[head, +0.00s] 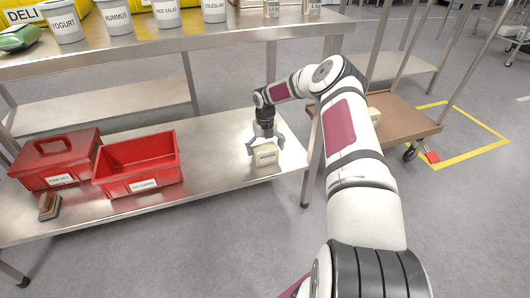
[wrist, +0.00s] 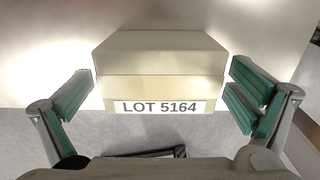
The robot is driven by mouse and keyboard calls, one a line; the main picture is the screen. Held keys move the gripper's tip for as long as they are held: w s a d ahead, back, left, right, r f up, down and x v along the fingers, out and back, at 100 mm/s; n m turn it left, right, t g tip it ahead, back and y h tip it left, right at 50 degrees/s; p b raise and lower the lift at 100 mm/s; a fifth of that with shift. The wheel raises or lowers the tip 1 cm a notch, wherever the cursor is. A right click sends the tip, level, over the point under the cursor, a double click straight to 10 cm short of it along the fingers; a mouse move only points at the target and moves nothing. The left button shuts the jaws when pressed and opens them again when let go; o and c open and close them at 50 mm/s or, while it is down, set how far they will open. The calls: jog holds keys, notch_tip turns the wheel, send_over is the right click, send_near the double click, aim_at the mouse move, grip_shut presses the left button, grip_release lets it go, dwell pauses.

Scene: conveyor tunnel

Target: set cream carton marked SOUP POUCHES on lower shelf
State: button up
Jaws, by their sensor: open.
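A small cream carton (head: 265,155) stands upright on the lower steel shelf (head: 222,142), near its right end. In the wrist view the carton (wrist: 160,58) shows its top and a front face with a white label reading LOT 5164. No SOUP POUCHES marking is legible on the faces I see. My gripper (head: 265,146) is open above and around the carton. In the wrist view my gripper's green-padded fingers (wrist: 160,98) stand on either side of the carton, with a gap at each side. The carton appears to rest on the shelf.
A red lidded box (head: 55,165), an open red bin (head: 140,165) and a brush-like object (head: 48,206) occupy the shelf's left. The upper shelf (head: 180,40) with several white tubs overhangs behind. A brown cart (head: 400,125) stands right, bearing a partly hidden cream item (head: 373,113).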

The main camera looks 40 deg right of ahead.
aim_at(265, 148)
notch_tip(265, 148, up, 5)
jog(key=shift+f+p, duration=0.1)
jog(key=shift+p, duration=0.8)
